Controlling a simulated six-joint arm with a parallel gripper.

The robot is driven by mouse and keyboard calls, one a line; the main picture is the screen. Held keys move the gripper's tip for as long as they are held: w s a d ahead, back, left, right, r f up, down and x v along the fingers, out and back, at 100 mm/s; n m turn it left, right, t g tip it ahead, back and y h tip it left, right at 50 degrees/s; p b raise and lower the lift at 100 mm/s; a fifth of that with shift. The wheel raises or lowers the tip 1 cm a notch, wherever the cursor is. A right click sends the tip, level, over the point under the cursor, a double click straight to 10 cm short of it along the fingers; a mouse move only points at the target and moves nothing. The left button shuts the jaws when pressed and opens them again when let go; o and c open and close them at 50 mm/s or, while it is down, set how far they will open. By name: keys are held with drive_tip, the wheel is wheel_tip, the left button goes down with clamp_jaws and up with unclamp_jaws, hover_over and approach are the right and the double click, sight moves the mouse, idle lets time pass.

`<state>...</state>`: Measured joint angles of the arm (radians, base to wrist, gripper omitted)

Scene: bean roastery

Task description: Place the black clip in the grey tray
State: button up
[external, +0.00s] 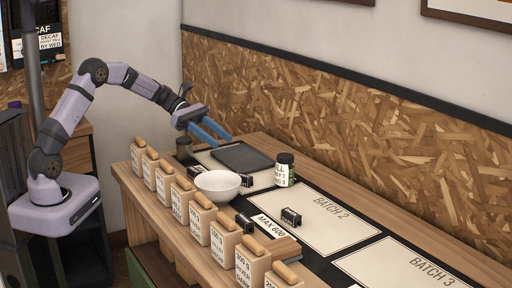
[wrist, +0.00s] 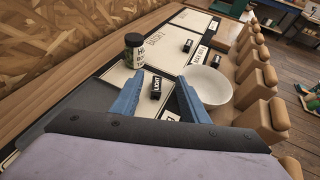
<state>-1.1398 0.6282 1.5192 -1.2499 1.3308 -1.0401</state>
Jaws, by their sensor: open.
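My gripper (external: 221,142) is open and empty, held above and just behind the grey tray (external: 243,157). The tray is flat and dark; in the wrist view part of it (wrist: 82,98) shows at lower left, the rest hidden by my gripper. Several small black labelled pieces look like clips: one (external: 291,217) lies on the Batch 2 card, and one (external: 247,181) lies beside the white bowl. I cannot tell which is the black clip.
A white bowl (external: 218,185) stands in front of the tray. A dark labelled jar (external: 284,169) stands right of it. A row of wood-topped canisters (external: 197,219) lines the front edge. The Batch 2 card (external: 325,222) is mostly clear. The chipboard wall (external: 340,118) bounds the back.

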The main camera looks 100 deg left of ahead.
drive_tip(key=x, duration=0.4)
approach(240, 175)
drive_tip(key=x, duration=0.3)
drive_tip(key=shift+w+d+f+b, duration=0.25)
drive_tip(key=shift+f+b, duration=0.05)
drive_tip(key=shift+p+x, duration=0.95)
drive_tip(key=shift+x, duration=2.7)
drive_tip(key=shift+w+a+r, duration=0.1)
drive_tip(key=shift+a+r, duration=0.05)
clamp_jaws()
